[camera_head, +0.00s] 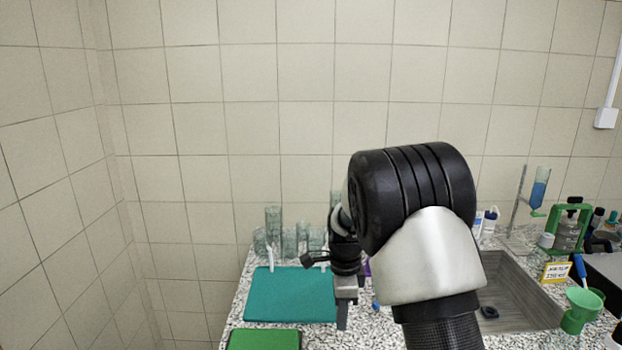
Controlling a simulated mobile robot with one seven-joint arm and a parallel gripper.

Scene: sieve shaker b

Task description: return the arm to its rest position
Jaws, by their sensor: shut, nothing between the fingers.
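My arm rises from the bottom right of the head view and bends over in front of the counter. Its black and silver elbow hides part of the counter and sink. My gripper (342,318) hangs down at the end of the arm, at the right edge of a teal mat (290,295). It is shut, with nothing seen between its fingers. Whether the fingertips touch the counter cannot be told.
Several clear glass vessels (273,222) stand behind the teal mat. A green board (263,339) lies in front. Right of my arm are a sink (520,295), a yellow sign (555,272), a green cup (580,311) and a green-framed device (569,228). A tiled wall closes the back.

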